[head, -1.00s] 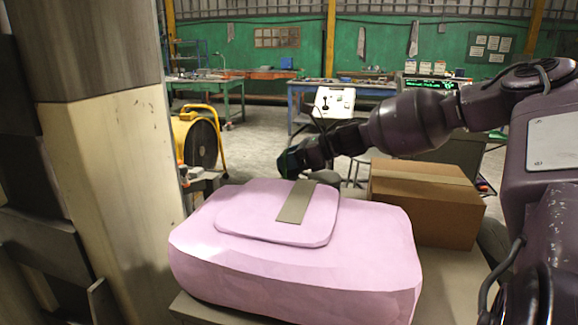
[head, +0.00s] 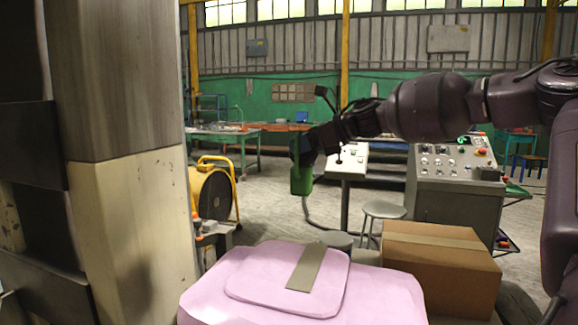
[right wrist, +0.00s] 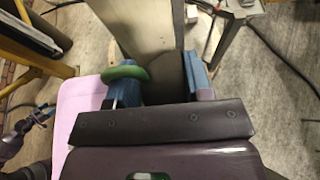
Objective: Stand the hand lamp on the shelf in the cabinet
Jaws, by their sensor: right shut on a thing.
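The hand lamp (head: 301,180) shows as a green body hanging at the end of my right arm in the head view. My right gripper (head: 303,153) is shut on it and holds it in the air, above and beyond the pink block. In the right wrist view a green rounded part of the lamp (right wrist: 126,73) shows beside the left blue finger of the right gripper (right wrist: 160,83). The rest of the lamp is hard to make out there.
A pink block (head: 240,299) with a grey strip lies in front, beside a cardboard box (head: 440,274). A tall wood-and-cream pillar (head: 125,190) stands close at left. A yellow drum fan (head: 211,194), stool (head: 383,211) and control console (head: 455,190) stand behind. Open floor lies between.

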